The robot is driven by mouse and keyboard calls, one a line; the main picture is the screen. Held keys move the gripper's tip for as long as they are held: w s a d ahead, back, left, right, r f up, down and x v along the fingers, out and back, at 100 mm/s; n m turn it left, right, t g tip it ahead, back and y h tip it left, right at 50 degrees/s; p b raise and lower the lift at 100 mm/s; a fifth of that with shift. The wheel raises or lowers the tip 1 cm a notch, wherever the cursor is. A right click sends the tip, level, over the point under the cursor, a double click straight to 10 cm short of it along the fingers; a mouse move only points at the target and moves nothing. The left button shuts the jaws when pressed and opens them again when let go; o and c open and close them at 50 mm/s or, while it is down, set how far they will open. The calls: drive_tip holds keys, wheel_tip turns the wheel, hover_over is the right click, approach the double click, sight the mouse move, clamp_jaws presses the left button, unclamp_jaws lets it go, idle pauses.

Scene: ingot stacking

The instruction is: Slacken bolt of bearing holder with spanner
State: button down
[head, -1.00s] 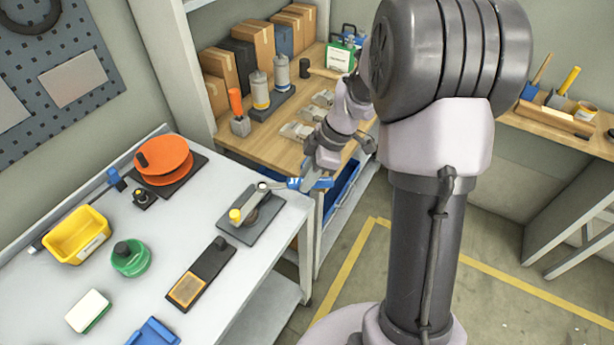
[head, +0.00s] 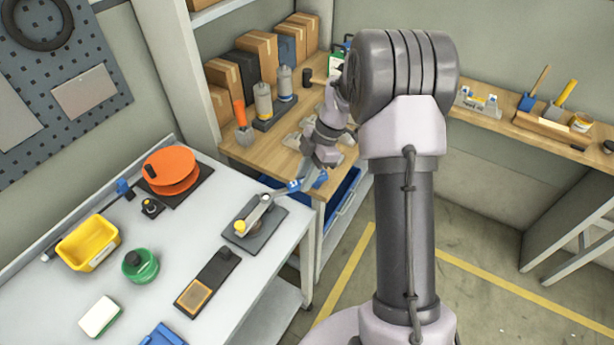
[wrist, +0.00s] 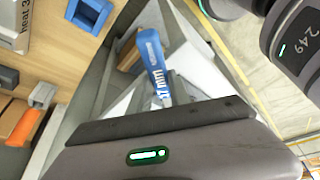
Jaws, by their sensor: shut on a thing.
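The bearing holder (head: 252,214) is a grey part with a yellow round piece (head: 240,228) at its near end. It sits on a dark plate (head: 268,230) at the right edge of the white table. My gripper (head: 318,165) is shut on the blue handle of the spanner (head: 293,187), which slopes down-left to the far end of the holder. In the wrist view the spanner's blue handle (wrist: 152,52), marked 17 mm, runs out beyond my gripper (wrist: 165,104). The bolt is too small to make out, so I cannot tell whether the jaw is seated on it.
The white table also holds an orange reel (head: 168,166), a yellow bin (head: 88,243), a green round container (head: 140,265) and a dark board (head: 215,270). A wooden bench (head: 258,154) with boxes and cylinders stands behind. The floor (head: 345,250) to the right is open.

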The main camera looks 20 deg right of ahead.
drive_tip(key=shift+w, duration=0.1)
drive_tip(key=shift+w+n+g+p, duration=0.4)
drive_tip(key=shift+w+n+p, duration=0.2)
drive_tip(key=shift+n+p, duration=0.25)
drive_tip(key=c, duration=2)
unclamp_jaws()
drive_tip(key=shift+c, duration=0.2)
clamp_jaws()
drive_tip(key=shift+r, duration=0.1)
